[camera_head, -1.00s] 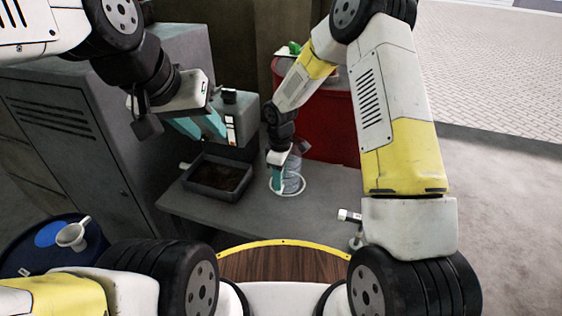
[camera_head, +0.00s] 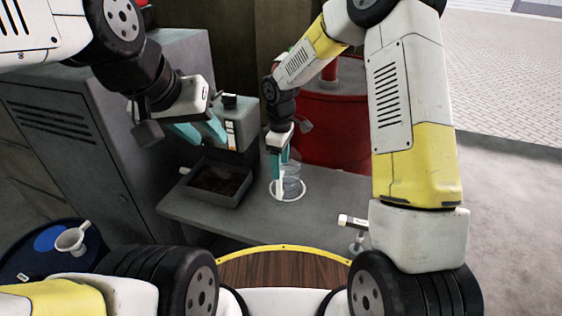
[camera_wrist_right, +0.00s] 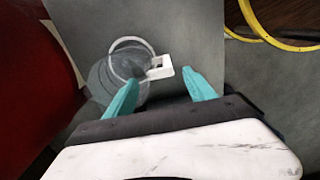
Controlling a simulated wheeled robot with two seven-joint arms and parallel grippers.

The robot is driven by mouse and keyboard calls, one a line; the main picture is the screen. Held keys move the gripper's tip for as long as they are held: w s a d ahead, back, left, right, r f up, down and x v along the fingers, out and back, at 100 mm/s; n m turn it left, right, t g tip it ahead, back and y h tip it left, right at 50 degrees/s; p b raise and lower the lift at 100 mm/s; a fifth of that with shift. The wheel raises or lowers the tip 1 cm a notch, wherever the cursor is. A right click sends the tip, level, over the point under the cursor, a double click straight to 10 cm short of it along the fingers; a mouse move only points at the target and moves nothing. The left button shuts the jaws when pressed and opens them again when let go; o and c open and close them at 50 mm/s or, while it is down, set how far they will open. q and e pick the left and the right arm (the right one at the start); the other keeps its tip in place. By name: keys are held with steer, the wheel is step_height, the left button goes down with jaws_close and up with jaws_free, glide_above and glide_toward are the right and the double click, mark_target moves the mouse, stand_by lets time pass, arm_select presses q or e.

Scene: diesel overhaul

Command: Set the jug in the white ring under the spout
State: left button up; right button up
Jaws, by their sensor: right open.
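The clear jug (camera_head: 293,185) stands upright on the grey bench, and its base appears to be inside the white ring (camera_head: 301,196). In the right wrist view the see-through jug (camera_wrist_right: 108,85) has a white squared handle (camera_wrist_right: 163,66), and part of the ring (camera_wrist_right: 128,41) shows. My right gripper (camera_head: 280,180) is open, its teal fingers (camera_wrist_right: 161,88) apart on either side of the handle and not visibly gripping it. My left gripper (camera_head: 197,133) has its teal fingers apart, empty, beside a grey canister (camera_head: 243,120). I cannot make out a spout clearly.
A dark tray (camera_head: 237,203) with dark contents sits left of the ring. A red drum (camera_head: 335,135) stands behind the bench.

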step_height(320, 180, up, 4)
steer(key=shift+f, duration=0.2)
steer(key=shift+d+r, duration=0.15)
steer(key=shift+r, duration=0.2)
steer(key=s+d+r+m+t, duration=0.25)
steer(key=s+d+r, duration=0.25)
steer(key=r, duration=0.3)
steer(key=s+d+r+m+t, duration=0.1)
steer(key=s+d+r+m, duration=0.35)
steer(key=r, duration=0.35)
steer(key=s+d+r+m+t+y, duration=0.1)
steer(key=s+d+r+m, duration=0.1)
steer(key=s, duration=0.5)
steer(key=s+d+r+m+t+y, duration=0.1)
steer(key=s+d+r+m, duration=0.2)
steer(key=s, duration=0.3)
steer(key=shift+s+d+m+t, duration=0.25)
steer(key=shift+s+m+t, duration=0.15)
steer(key=shift+m, duration=0.5)
steer(key=shift+d, duration=0.1)
